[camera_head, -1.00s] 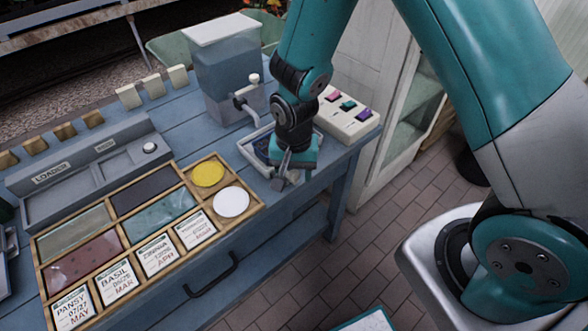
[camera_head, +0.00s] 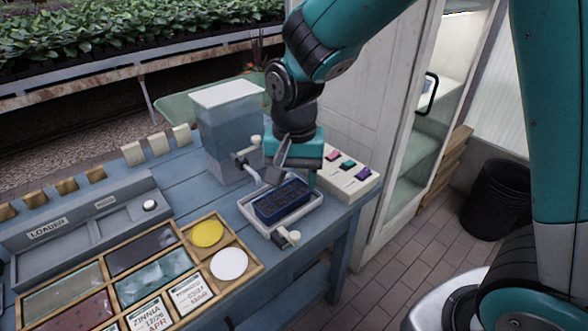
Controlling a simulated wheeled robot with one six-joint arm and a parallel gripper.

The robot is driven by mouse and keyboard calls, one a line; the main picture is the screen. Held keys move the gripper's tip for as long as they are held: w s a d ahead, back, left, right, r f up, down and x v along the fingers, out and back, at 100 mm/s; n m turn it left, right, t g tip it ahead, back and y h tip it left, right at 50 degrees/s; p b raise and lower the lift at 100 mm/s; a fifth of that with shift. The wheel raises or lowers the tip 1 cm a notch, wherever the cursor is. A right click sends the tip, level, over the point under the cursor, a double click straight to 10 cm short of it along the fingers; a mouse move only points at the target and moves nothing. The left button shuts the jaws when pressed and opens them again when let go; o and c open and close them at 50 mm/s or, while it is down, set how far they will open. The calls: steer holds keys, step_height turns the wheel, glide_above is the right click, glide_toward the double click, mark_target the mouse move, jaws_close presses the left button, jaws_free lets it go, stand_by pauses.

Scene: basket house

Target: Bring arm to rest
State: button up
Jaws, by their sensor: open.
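My gripper (camera_head: 292,172) hangs from my teal arm above the back part of a white tray (camera_head: 252,213) on the blue table. Its jaws are open, with nothing visible between them. A dark blue seed tray (camera_head: 282,202) lies in the white tray, just below and in front of the gripper. A small white-ended handle (camera_head: 287,238) sits at the white tray's front edge.
A clear water tank (camera_head: 228,130) with a tap stands left of my gripper. A white block with coloured buttons (camera_head: 347,172) is to the right. A wooden organiser (camera_head: 176,245) and a grey loader (camera_head: 92,222) fill the left. A glass-door cabinet (camera_head: 405,160) stands behind right.

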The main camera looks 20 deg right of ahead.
steer(key=shift+r, duration=0.8)
steer(key=s+a+r+n+y, duration=0.1)
steer(key=s+r+n+y, duration=0.1)
steer(key=s+r+n, duration=0.2)
steer(key=s+a+r+n+y, duration=0.2)
steer(key=s+r+n, duration=0.2)
steer(key=s+n, duration=0.4)
steer(key=s, duration=0.5)
steer(key=shift+s+n, duration=0.15)
steer(key=shift+n, duration=0.25)
steer(key=shift+c, duration=0.5)
